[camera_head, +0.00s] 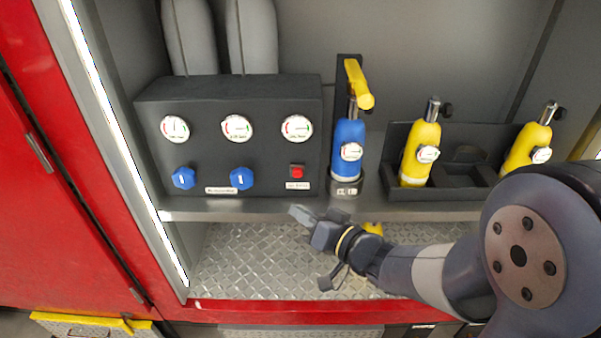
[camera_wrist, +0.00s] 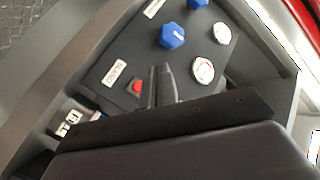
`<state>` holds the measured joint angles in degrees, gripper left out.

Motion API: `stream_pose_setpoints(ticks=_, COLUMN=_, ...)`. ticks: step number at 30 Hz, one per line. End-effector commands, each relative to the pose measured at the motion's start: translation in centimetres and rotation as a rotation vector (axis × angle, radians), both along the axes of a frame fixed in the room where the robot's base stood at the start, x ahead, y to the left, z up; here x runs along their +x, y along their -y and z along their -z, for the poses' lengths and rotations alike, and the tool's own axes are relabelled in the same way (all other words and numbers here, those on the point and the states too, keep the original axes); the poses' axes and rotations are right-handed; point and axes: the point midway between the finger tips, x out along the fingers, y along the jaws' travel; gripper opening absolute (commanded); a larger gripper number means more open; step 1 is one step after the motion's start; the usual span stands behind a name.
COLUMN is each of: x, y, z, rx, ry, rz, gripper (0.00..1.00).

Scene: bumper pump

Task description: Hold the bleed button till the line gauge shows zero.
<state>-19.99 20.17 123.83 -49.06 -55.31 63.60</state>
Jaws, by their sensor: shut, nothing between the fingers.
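The red button (camera_head: 297,171) sits low on the right of the dark panel (camera_head: 258,183), above a small white label I cannot read. A round gauge (camera_head: 297,128) is right above it; its needle is too small to read. My gripper (camera_head: 298,211) is shut and empty, below the button at the shelf edge, and looks apart from it. In the wrist view my shut fingertips (camera_wrist: 161,70) lie just beside the red button (camera_wrist: 137,86), between it and the gauge (camera_wrist: 203,70). Part of the button's housing is hidden there.
Two more gauges (camera_head: 236,128) and two blue knobs (camera_head: 241,178) share the panel. A blue cylinder (camera_head: 348,135) with a yellow lever (camera_head: 358,84) stands close on the right. Yellow cylinders (camera_head: 420,150) stand in a black holder further right. The lower diamond-plate deck (camera_head: 240,255) is mostly clear.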

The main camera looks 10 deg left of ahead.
Motion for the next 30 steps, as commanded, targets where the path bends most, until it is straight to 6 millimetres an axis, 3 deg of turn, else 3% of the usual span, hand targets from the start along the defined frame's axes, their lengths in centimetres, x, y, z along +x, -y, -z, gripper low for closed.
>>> stream_pose_setpoints(ticks=5, x=0.9, y=-0.2, z=0.0, rx=0.0, ry=0.001, rz=0.001, gripper=0.0)
stream_pose_setpoints(ticks=21, x=7.6, y=-1.8, z=-0.1, rx=-0.002, ry=0.0, rz=0.001, gripper=0.0)
stream_pose_setpoints(ticks=30, x=8.6, y=-2.0, z=0.0, rx=-0.001, ry=0.001, rz=0.002, gripper=0.0)
